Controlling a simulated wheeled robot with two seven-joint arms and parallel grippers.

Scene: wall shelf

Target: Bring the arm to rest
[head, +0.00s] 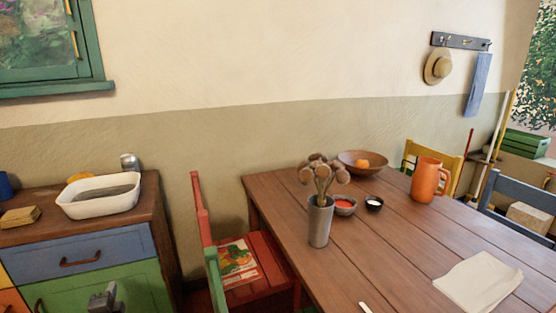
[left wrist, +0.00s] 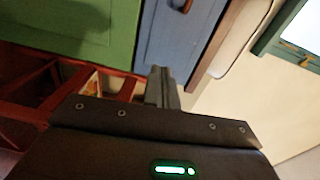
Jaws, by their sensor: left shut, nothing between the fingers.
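My left gripper (head: 104,298) shows at the bottom left of the head view, in front of the green cabinet door. It is shut and empty. In the left wrist view its closed fingers (left wrist: 161,88) point toward the cabinet front, with the green door (left wrist: 70,25) and blue drawer (left wrist: 165,40) beyond. My right gripper is in neither view.
A cabinet (head: 150,205) at left bears a white basin (head: 75,207). A red chair (head: 262,290) stands between it and the wooden table (head: 400,260). The table holds a grey vase (head: 320,222), an orange pitcher (head: 426,182), bowls and a cloth (head: 478,283).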

